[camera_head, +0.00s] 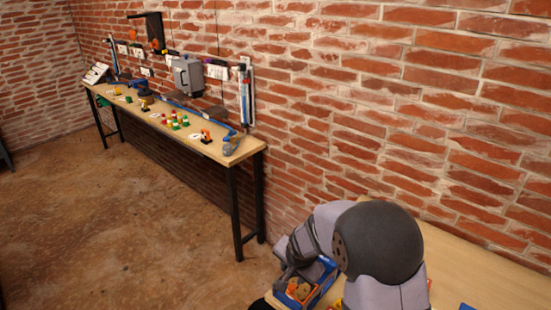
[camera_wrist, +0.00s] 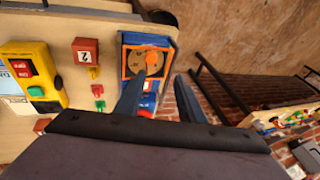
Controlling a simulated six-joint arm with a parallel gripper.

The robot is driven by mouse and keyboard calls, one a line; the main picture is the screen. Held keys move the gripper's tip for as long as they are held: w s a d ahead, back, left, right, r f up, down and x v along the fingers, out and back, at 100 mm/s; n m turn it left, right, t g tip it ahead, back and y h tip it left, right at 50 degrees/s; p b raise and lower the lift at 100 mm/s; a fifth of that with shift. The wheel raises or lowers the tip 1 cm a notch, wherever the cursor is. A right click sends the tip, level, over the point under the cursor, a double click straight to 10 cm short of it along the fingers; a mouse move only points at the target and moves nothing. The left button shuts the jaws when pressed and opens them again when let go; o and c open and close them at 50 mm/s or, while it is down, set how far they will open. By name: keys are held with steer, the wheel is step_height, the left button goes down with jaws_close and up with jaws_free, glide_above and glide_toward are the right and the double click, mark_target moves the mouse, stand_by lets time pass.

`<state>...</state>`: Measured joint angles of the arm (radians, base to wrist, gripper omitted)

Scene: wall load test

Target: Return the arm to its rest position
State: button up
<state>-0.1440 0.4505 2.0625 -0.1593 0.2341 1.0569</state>
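My gripper (camera_wrist: 160,90) shows in the wrist view with its two dark fingers spread and nothing between them. One finger's tip overlaps the view of a blue-framed box with an orange inside (camera_wrist: 156,54); I cannot tell how far apart they are. In the head view my arm is bent at the bottom right over the near bench (camera_head: 460,275). Its gripper end is mostly hidden there, beside a blue bin (camera_head: 325,272) with orange and tan contents.
A yellow box with red and green buttons (camera_wrist: 35,78) and a red block marked 2 (camera_wrist: 85,50) are on the near bench. A long bench (camera_head: 245,148) with small coloured parts stands along the brick wall. The floor (camera_head: 130,230) is clear.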

steer(key=shift+s+d+f+n, duration=0.1)
steer(key=shift+s+n, duration=0.1)
steer(key=shift+n, duration=0.4)
steer(key=s+d+f+n+g, duration=0.25)
steer(key=s+n+g, duration=0.45)
steer(key=s, duration=0.9)
steer(key=s+d+r+n, duration=0.1)
steer(key=s+r+n, duration=0.15)
steer(key=s, duration=0.65)
steer(key=shift+w+d+r+m+t, duration=0.2)
steer(key=shift+d+r+m+t, duration=0.15)
steer(key=shift+r, duration=0.45)
steer(key=shift+w+d+r+m+t, duration=0.3)
steer(key=shift+d+r+t, duration=0.15)
steer(key=shift+r, duration=0.4)
steer(key=shift+w+d+r+m+t, duration=0.15)
steer(key=shift+d+r+m+t, duration=0.2)
steer(key=shift+r, duration=0.45)
